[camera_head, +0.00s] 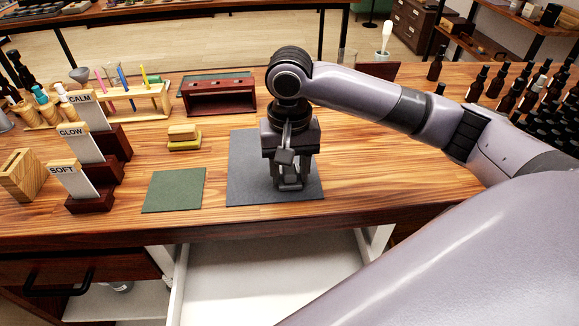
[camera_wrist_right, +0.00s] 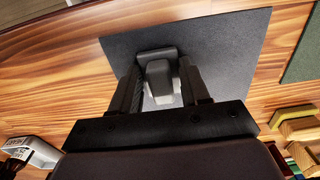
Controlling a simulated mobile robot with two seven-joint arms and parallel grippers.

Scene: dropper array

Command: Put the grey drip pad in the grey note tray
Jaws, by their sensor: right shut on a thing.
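My right gripper (camera_head: 289,182) points down over a flat dark grey square (camera_head: 246,172) on the wooden table. The square also fills the middle of the right wrist view (camera_wrist_right: 235,50). In that view my right gripper (camera_wrist_right: 160,85) is closed around a small grey piece, which appears to be the grey drip pad (camera_wrist_right: 159,72). The fingers hide much of it. I cannot tell whether the piece touches the square. The dark square looks like the grey note tray, but no raised rim is clear. My left gripper is not in view.
A green square (camera_head: 175,190) lies to the left, with a small yellow stack (camera_head: 183,137) behind it. Label stands (camera_head: 90,170) and a dark red rack (camera_head: 218,95) are farther left and back. Dark bottles (camera_head: 510,95) crowd the right. A white drawer (camera_head: 270,280) is open below.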

